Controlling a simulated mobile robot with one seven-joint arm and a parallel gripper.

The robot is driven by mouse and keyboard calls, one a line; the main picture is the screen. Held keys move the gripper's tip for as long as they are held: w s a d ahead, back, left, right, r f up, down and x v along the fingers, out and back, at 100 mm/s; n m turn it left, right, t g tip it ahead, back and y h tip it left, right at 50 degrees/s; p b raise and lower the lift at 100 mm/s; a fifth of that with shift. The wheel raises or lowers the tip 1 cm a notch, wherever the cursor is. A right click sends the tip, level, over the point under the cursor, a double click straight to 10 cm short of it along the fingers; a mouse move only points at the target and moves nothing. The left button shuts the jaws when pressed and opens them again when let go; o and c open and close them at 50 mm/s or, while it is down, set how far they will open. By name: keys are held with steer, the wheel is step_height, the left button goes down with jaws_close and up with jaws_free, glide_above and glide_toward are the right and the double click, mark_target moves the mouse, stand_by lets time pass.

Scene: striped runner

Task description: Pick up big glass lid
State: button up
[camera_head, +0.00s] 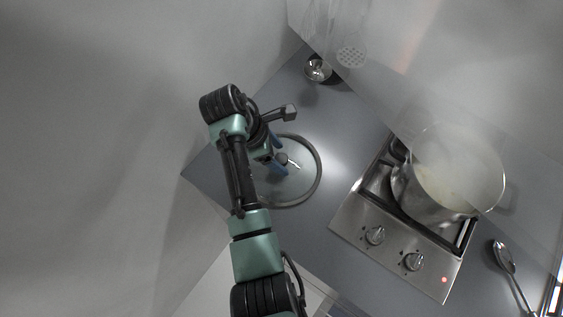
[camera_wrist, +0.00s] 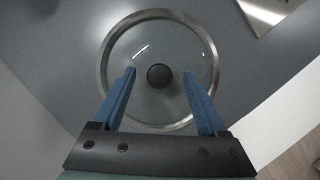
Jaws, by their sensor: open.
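The big glass lid (camera_head: 312,188) lies on the grey counter, left of the stove in the head view, partly hidden by my arm. In the wrist view the lid (camera_wrist: 160,48) shows as clear glass with a metal rim and a round dark knob (camera_wrist: 159,76) at its centre. My gripper (camera_wrist: 160,75) is open, with its blue fingers apart on either side of the knob in that view. In the head view my gripper (camera_head: 282,163) is over the lid. The exact height of the fingertips above the lid cannot be told.
A steaming metal pot (camera_head: 432,190) stands on the stove (camera_head: 390,245) to the right. A small metal bowl-like item (camera_head: 317,69) sits at the back. A spoon (camera_head: 505,258) lies at the far right. Hanging utensils (camera_head: 351,55) are on the back wall. Bare counter surrounds the lid.

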steer(key=shift+d+f, duration=0.1)
steer(key=shift+f, duration=0.15)
jaws_close()
steer(key=shift+w+r, duration=0.1)
stand_by(1.2)
